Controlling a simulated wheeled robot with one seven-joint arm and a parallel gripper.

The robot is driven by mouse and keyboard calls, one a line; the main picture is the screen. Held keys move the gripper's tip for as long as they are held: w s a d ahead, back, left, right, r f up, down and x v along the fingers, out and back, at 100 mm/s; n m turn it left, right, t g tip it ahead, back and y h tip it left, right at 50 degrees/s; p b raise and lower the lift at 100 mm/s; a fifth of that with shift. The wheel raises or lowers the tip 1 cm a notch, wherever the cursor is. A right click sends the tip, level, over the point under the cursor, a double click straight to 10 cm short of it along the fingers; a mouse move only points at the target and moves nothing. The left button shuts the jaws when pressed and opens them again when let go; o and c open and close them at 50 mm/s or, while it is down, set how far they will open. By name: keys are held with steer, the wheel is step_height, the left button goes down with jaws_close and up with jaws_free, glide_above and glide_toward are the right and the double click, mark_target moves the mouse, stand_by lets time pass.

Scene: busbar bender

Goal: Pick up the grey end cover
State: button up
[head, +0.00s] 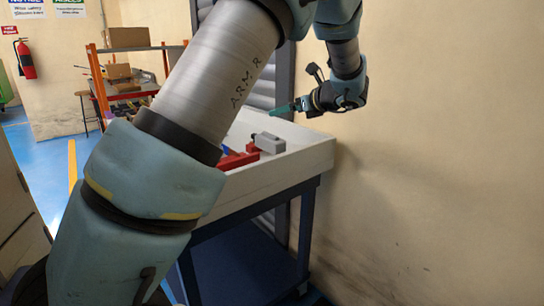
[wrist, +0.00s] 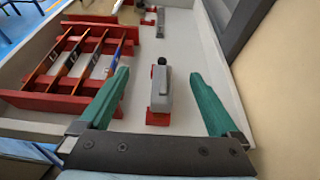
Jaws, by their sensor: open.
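A grey block-shaped piece (wrist: 160,98) with a black round part at its far end sits over a red base in the wrist view. It looks like the grey end cover, but I cannot tell for sure. The head view shows a grey block (head: 269,143) near the right end of the white-walled table. My gripper (wrist: 158,73) is open, with its green fingers apart on either side of the grey piece in the picture and nothing held. In the head view my gripper (head: 283,108) is above the table's far right edge, apart from the block.
A red rack (wrist: 55,100) holding several dark bars and a blue piece lies left in the wrist view. Another small grey piece (wrist: 160,22) lies farther off. The white table wall (wrist: 222,70) runs along the right, near the beige wall (head: 430,150).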

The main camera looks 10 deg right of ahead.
steer(key=b, duration=0.7)
glide_toward(276, 138)
steer(key=x, duration=1.4)
steer(key=shift+w+d, duration=0.1)
steer(key=shift+w, duration=0.45)
steer(key=shift+r, duration=0.1)
steer(key=c, duration=1.5)
